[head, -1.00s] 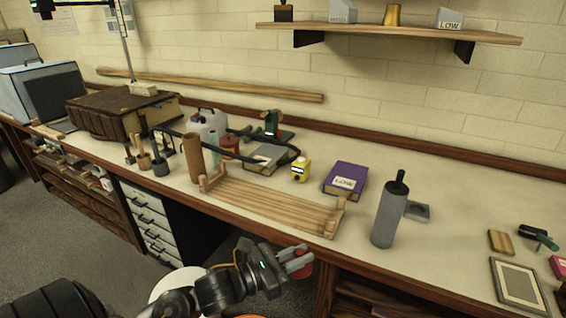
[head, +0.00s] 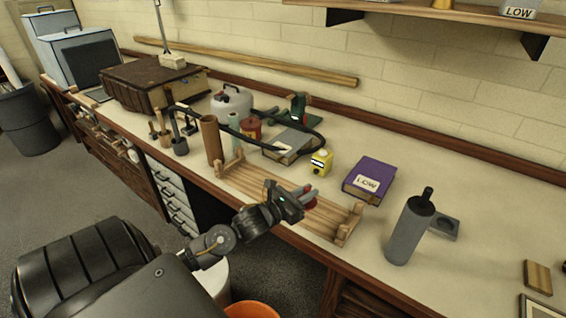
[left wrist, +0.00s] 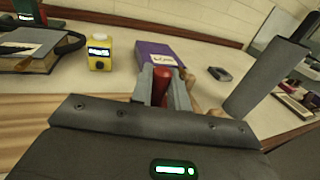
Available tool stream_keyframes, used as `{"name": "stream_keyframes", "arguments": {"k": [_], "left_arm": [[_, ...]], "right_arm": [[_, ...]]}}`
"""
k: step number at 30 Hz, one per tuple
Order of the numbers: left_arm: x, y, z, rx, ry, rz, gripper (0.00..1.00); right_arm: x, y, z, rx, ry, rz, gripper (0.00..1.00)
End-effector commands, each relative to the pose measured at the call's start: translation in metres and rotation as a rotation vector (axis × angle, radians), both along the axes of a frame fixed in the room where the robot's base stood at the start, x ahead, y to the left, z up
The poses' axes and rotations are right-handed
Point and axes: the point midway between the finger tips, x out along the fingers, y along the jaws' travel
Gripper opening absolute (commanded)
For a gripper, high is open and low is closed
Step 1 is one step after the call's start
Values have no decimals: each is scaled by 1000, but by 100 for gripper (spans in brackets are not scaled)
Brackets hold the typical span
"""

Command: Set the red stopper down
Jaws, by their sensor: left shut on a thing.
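My left gripper (head: 303,198) is shut on the red stopper (head: 311,205). In the head view it is over the front part of the wooden slatted rack (head: 262,191) on the bench. In the left wrist view the red stopper (left wrist: 161,86) shows upright between the two grey fingers (left wrist: 160,92), with its lower part hidden. The purple book (left wrist: 160,53) is behind it there. The gap between the stopper and the rack cannot be told. My right gripper is not in view.
Bare bench top (head: 480,195) lies to the right. An orange bucket (head: 252,310) is below.

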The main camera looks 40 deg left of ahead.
Motion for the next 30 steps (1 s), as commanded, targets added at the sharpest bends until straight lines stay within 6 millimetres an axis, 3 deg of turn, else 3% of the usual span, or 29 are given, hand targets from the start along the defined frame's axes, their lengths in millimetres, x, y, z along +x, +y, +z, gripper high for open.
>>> {"name": "stream_keyframes", "arguments": {"k": [3,6,12,23,30], "left_arm": [[20,48,3,2,-1,106,0],[29,81,1,5,-3,176,0],[37,122,0,7,-9,265,0],[39,131,-4,8,-10,285,0],[38,131,-20,7,-9,285,0]], "right_arm": [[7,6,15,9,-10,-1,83],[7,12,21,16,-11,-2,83],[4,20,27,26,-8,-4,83],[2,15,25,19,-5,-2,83],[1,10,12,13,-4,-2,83]]}}
